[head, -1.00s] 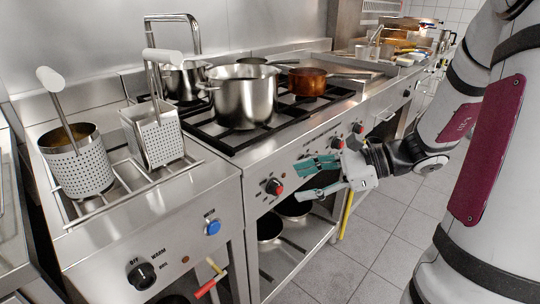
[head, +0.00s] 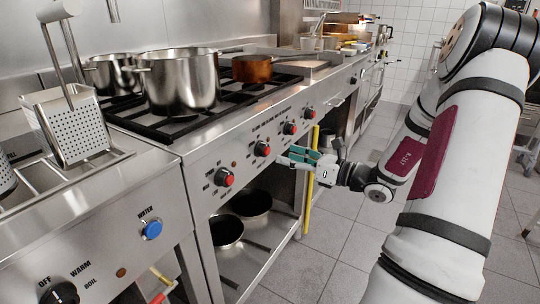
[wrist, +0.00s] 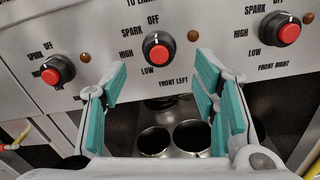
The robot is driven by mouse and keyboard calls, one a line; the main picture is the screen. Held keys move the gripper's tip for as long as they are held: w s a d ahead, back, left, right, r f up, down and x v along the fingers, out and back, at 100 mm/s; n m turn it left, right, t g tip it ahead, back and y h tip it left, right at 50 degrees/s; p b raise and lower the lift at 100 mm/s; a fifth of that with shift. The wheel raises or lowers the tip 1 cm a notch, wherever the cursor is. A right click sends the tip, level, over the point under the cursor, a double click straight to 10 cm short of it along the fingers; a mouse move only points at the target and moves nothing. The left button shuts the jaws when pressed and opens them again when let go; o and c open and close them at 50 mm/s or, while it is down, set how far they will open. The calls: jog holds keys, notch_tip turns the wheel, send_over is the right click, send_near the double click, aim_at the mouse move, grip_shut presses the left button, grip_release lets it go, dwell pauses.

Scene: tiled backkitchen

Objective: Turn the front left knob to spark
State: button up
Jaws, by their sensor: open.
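The front left knob (wrist: 158,50) is a black dial with a red cap, centred in the wrist view above its "FRONT LEFT" label. OFF is printed above it and SPARK at its upper left. A small light mark at its top seems to face OFF. In the head view this knob (head: 262,149) is the second from the near end of the stove panel. My gripper (wrist: 160,85) is open and empty, its teal-padded fingers to either side below the knob, apart from it. In the head view my gripper (head: 289,156) is in front of the panel, right of the knob.
Another knob (wrist: 57,70) is on the left and the front right knob (wrist: 288,28) on the right. A steel pot (head: 182,85) and a copper pan (head: 252,69) stand on the stove. Pans (head: 250,202) sit on the shelf below. The floor in front is clear.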

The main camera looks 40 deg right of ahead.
aim_at(269, 150)
jog(key=b+x, duration=0.1)
jog(key=x, duration=0.5)
jog(key=shift+w+a+b, duration=0.15)
jog(key=shift+w+b, duration=0.2)
jog(key=shift+w, duration=0.05)
jog(key=c, duration=1.2)
